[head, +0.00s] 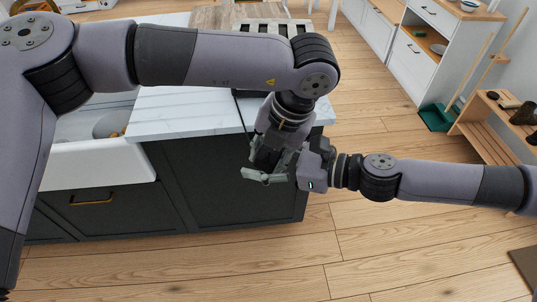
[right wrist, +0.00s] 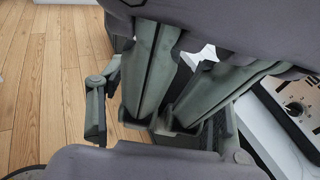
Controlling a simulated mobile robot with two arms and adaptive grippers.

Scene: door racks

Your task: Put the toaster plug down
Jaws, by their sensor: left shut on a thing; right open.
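My left arm reaches over the counter, and its gripper (head: 266,152) points down just past the counter's front edge. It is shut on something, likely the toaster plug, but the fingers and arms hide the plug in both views. My right gripper (head: 268,176) comes in from the right, right beside the left one; it is open. In the right wrist view, the left gripper's fingers (right wrist: 155,75) come down between the right gripper's fingers. Whether they touch, I cannot tell.
The white marble counter (head: 170,112) stands on dark cabinets (head: 225,185). A white sink (head: 95,165) is at left. A slotted rack-like object (head: 272,25) is at the back of the counter. Open wooden floor (head: 400,240) lies right and in front. A wooden shelf (head: 490,120) stands far right.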

